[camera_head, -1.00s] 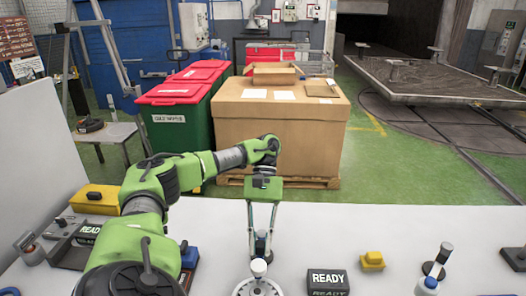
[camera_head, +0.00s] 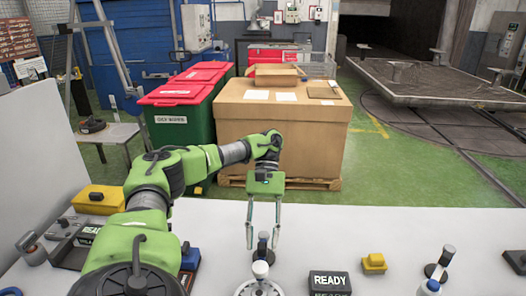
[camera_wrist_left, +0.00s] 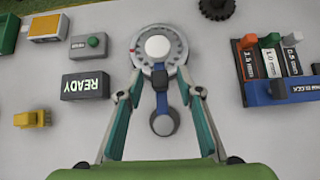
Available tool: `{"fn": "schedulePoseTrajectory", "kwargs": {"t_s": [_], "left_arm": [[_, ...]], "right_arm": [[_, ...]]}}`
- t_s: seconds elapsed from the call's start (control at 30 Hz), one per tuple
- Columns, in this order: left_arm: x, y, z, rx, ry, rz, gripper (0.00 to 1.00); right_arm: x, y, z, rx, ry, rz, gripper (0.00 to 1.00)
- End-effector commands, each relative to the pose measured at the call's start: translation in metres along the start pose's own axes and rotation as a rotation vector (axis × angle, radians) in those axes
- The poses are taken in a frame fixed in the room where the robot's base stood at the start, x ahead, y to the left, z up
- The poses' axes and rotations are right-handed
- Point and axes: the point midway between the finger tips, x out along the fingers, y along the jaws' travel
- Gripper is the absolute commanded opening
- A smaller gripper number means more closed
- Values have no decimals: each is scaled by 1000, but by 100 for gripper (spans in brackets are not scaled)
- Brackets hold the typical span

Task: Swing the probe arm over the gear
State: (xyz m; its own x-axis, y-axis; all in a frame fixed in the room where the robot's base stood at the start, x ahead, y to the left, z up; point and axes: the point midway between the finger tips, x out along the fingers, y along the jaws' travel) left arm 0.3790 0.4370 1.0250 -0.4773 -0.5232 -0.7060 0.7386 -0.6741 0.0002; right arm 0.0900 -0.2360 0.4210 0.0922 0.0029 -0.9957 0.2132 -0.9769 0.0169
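My left gripper (camera_head: 262,246) points down with its two fingers spread open. The wrist view (camera_wrist_left: 161,95) shows the fingers on either side of a dark blue arm, apparently the probe arm (camera_wrist_left: 160,86), with no grip on it. This arm runs from a round grey dial (camera_wrist_left: 177,66) with a white centre knob to a grey round end (camera_wrist_left: 164,125). In the head view, the pale dial (camera_head: 244,290) is at the bottom edge and a dark upright post (camera_head: 262,238) stands behind it. A black toothed gear (camera_wrist_left: 216,8) is cut off at the wrist view's top. My right gripper is out of view.
A READY box (camera_head: 329,283) and yellow block (camera_head: 373,263) sit right of the dial. A blue-fronted rack with coloured knobs (camera_wrist_left: 281,92) is on the other side. A yellow box (camera_head: 96,198) is at the left. White table between is mostly clear.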

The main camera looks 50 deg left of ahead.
Motion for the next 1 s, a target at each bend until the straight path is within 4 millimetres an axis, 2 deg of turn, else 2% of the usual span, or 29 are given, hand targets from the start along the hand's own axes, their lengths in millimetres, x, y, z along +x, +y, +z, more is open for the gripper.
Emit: {"fn": "schedulePoseTrajectory", "kwargs": {"t_s": [0.57, 1.0], "left_arm": [[-36, -1, 0, -2, 6, 4, 33], [-55, -1, 0, 0, 1, 1, 33]], "right_arm": [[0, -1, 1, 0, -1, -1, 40], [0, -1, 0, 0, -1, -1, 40]]}}
